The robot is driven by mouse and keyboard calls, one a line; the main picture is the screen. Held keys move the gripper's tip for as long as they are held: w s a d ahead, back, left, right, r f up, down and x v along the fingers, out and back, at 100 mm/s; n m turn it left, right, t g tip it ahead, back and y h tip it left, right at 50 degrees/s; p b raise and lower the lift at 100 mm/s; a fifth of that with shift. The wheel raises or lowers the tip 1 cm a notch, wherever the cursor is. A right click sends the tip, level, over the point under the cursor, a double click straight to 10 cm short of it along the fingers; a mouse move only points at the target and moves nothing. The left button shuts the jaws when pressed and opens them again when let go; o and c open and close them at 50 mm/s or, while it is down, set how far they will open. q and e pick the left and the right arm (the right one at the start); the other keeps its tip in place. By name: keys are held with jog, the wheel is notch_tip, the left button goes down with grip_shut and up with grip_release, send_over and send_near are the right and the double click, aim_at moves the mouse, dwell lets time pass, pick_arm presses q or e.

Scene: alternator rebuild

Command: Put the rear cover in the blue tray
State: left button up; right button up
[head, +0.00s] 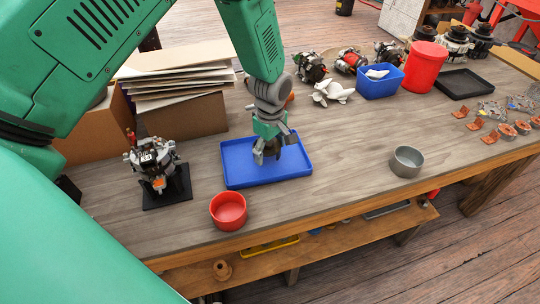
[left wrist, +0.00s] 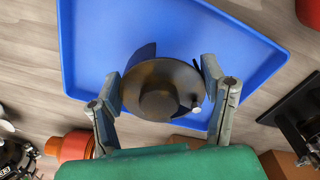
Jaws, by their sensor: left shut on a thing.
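The blue tray (head: 240,178) lies on the wooden bench, left of its middle. My left gripper (head: 268,150) is over the tray, pointing down. In the left wrist view, my left gripper (left wrist: 160,72) is shut on the rear cover (left wrist: 164,92), a dark round piece with a raised middle, held between its two fingers. The blue tray (left wrist: 88,35) shows behind the cover in that view. In the head view the cover is mostly hidden by the gripper. I cannot tell whether the cover touches the tray floor. My right gripper is not in view.
An alternator (head: 152,158) on a black stand is left of the tray. A red bowl (head: 228,211) is in front and a grey metal cup (head: 407,161) to the right. Cardboard boxes (head: 185,112) stand behind. A blue bin (head: 380,84) and red container (head: 425,68) are farther back.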

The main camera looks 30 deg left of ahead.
aim_at(265, 161)
pick_arm(q)
jog(key=f, duration=0.2)
jog(key=shift+a+f, duration=0.2)
jog(key=shift+f, duration=0.2)
jog(key=shift+a+f, duration=0.2)
jog(key=shift+a, duration=0.25)
jog(key=o, duration=1.2)
jog(key=shift+a, duration=0.1)
jog(key=shift+c, duration=0.2)
jog(key=shift+d+r, duration=0.2)
jog(key=shift+d, duration=0.25)
notch_tip(265, 161, up, 11)
jog(key=shift+s+a, duration=0.15)
jog(key=shift+r, duration=0.25)
jog(key=shift+d+r, duration=0.15)
jog(key=shift+d, duration=0.15)
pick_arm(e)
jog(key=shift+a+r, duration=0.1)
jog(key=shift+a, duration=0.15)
pick_arm(q)
jog(key=shift+a, duration=0.2)
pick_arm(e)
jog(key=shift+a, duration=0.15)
